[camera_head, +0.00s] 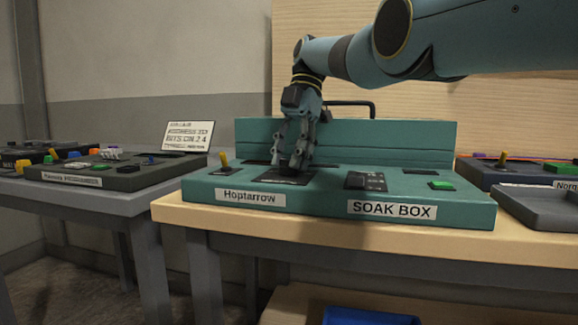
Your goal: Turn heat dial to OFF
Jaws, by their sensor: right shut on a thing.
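A teal console (300,208) labelled "Hoptarrow" and "SOAK BOX" stands on a wooden-topped bench. My right gripper (291,166) points down from above and is shut on a dark dial on the left-middle part of the console. The fingers hide most of the dial, so its pointer and markings cannot be read. A dark plate (284,180) shows around the fingertips. I cannot read any heat or OFF label. My left gripper is not in view.
The console also carries a yellow lever (224,160), a dark panel (366,181) and a green button (441,185). A raised teal back panel (400,141) stands behind. Another console (110,174) is on the left, and a grey tray (545,207) lies on the right.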

